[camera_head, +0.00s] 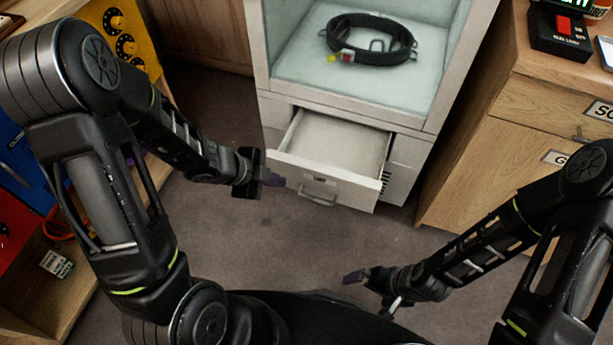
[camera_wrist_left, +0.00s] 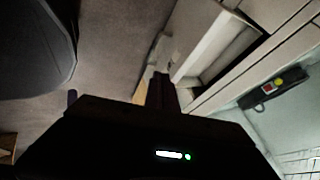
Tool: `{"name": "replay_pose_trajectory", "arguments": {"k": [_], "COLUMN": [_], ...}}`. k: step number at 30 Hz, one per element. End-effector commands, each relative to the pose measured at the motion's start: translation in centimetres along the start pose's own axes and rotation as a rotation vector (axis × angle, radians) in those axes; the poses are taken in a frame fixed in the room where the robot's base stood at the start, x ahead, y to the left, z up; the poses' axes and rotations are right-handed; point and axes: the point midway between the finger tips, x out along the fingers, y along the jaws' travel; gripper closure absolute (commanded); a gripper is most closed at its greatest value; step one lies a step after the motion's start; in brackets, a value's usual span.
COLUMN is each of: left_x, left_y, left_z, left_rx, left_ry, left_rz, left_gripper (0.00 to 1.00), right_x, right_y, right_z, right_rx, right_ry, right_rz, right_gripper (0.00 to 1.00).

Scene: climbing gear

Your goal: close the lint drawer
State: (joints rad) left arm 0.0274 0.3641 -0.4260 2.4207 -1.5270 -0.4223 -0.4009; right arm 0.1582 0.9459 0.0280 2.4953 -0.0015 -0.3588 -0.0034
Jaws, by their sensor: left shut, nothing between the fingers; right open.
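The lint drawer (camera_head: 332,150) is pulled open at the bottom of the white cabinet and looks empty. Its front panel (camera_head: 295,177) has a small label and a handle (camera_head: 318,199). My left gripper (camera_head: 275,180) is shut and empty, at the left end of the drawer front; I cannot tell if it touches. In the left wrist view the dark fingers (camera_wrist_left: 163,92) point at the drawer (camera_wrist_left: 215,50), and the wrist body hides much of the lower picture. My right gripper (camera_head: 358,277) is open and empty, low over the floor, away from the drawer.
A black belt or harness (camera_head: 370,52) lies in the cabinet's open upper compartment (camera_head: 300,62). A wooden cabinet with labelled drawers (camera_head: 540,105) stands at the right. Wooden shelving with gear is at the left. The grey floor (camera_head: 300,240) before the drawer is clear.

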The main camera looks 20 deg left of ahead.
Motion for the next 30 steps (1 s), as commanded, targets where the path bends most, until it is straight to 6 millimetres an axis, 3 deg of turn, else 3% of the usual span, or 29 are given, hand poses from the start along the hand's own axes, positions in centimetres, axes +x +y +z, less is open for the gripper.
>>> {"name": "replay_pose_trajectory", "arguments": {"k": [11,17,26,30], "left_x": [1.3,4.3,10.4,11.0], "left_y": [0.2,0.3,0.4,-1.9], "left_z": [0.1,0.1,0.2,-0.1], "left_rx": [-0.002,-0.001,-0.003,-0.002], "left_ry": [0.001,0.002,0.001,0.0], "left_rz": [0.003,0.003,0.003,-0.001], "left_gripper": [1.0,1.0,1.0,1.0], "right_x": [0.8,2.6,5.7,4.9], "right_y": [0.3,1.1,2.2,1.9], "right_z": [0.0,0.1,0.1,0.1], "right_rx": [0.001,0.003,0.006,0.006], "right_ry": [0.0,-0.001,-0.001,0.0], "right_rz": [0.0,0.0,0.001,0.0], "right_gripper": [0.0,0.0,0.0,0.0]}}
